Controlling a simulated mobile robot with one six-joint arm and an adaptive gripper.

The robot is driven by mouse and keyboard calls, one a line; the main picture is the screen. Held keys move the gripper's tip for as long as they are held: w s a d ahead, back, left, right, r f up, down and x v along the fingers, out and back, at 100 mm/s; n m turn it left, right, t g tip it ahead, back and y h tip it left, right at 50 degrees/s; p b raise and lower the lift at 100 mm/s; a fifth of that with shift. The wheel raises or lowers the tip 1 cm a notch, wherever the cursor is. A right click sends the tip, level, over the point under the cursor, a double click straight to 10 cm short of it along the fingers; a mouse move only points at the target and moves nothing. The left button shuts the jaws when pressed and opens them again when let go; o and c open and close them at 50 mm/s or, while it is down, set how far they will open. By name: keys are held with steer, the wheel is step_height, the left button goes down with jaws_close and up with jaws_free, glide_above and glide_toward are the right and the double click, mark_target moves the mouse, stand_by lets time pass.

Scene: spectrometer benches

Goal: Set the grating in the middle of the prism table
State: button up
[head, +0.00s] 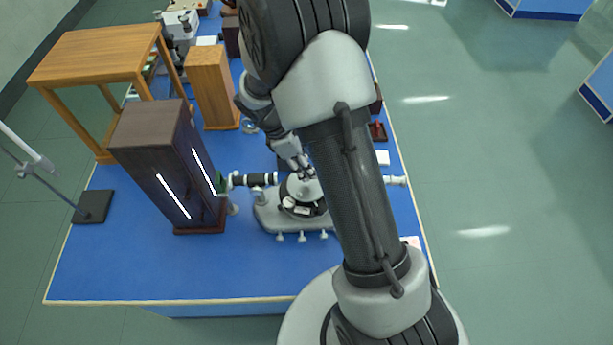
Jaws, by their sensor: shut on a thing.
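The spectrometer (267,215) stands on the blue bench, with its round prism table (301,187) at its centre. My gripper (306,172) is just above the prism table, pointing down, and is shut on the grating. The grating is too small and too covered by the fingers to make out, so I cannot tell whether it touches the table. My own arm hides the right part of the spectrometer.
A tall dark lamp housing (150,160) with two lit slits stands left of the spectrometer, close to its black tube (255,180). A wooden block (210,85) and a wooden stand (95,55) are behind. The bench's front left is clear.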

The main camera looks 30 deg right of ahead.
steer(key=shift+f+b, duration=0.45)
steer(key=shift+f, duration=2.15)
steer(key=shift+f, duration=0.15)
steer(key=o, duration=1.2)
